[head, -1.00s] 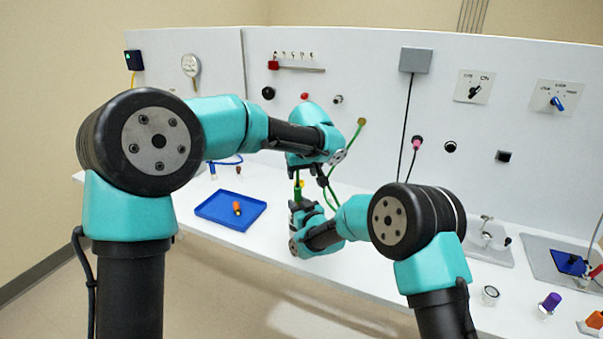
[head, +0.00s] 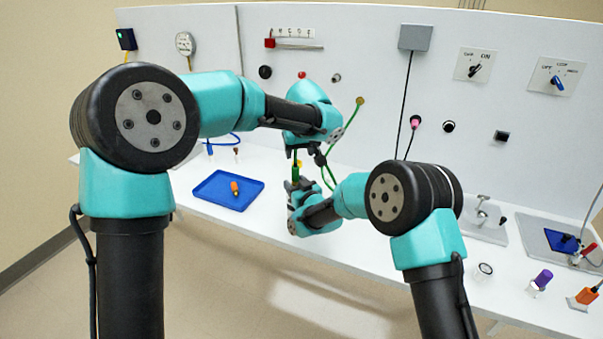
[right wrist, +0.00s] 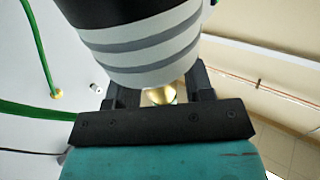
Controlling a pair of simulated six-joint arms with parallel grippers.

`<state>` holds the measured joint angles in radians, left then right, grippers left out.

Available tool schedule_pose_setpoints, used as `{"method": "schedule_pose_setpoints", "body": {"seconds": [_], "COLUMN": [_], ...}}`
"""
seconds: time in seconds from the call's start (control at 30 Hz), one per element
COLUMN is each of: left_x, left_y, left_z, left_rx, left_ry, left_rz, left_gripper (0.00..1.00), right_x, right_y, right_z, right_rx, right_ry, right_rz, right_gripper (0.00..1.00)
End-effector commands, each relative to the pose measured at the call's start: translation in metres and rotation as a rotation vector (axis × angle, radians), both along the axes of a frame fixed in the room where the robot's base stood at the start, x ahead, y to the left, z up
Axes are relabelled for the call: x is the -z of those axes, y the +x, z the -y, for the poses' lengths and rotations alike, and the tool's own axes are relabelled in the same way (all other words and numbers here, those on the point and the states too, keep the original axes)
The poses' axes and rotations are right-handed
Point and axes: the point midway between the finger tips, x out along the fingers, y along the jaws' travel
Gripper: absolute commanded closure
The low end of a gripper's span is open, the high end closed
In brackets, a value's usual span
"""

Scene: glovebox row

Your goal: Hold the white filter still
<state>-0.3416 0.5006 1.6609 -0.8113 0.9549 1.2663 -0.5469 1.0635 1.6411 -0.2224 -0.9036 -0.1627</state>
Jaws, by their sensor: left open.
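A white, grey-banded rounded body (right wrist: 145,50), which looks like the white filter, fills the upper middle of the right wrist view. I cannot make it out in the head view. My right gripper (right wrist: 160,92) has a finger on each side of a brass end (right wrist: 160,95), below the banded body. Whether the fingers press on anything is hidden. In the head view the right gripper (head: 294,186) is just below my left gripper (head: 297,155). The left gripper is open and points down. A green and yellow piece (head: 296,171) shows between the two grippers.
A green hose (head: 340,140) runs from a brass port (head: 360,101) on the panel down beside the grippers. A blue tray (head: 205,193) with an orange piece (head: 235,188) lies left of them. A clear ring (head: 484,270) and a purple-capped piece (head: 542,279) stand at the right.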

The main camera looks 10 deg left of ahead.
Motion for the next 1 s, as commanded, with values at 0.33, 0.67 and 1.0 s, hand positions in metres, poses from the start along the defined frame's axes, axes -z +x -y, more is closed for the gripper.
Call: {"method": "schedule_pose_setpoints", "body": {"seconds": [0.33,0.67,1.0], "left_x": [0.000,0.000,0.000], "left_y": [0.000,0.000,0.000], "left_z": [0.000,0.000,0.000], "left_rx": [0.000,0.000,0.000], "left_ry": [0.000,0.000,0.000], "left_rz": [0.000,0.000,0.000], "left_gripper": [0.43,0.43,0.43], "right_x": [0.000,0.000,-0.001], "right_y": [0.000,-0.014,-0.055], "right_z": [0.000,0.014,0.053], "right_rx": [0.000,0.000,0.001], "right_ry": [0.001,-0.001,0.000], "right_rz": [0.001,-0.001,0.000], "right_gripper": [0.40,0.40,0.40]}}
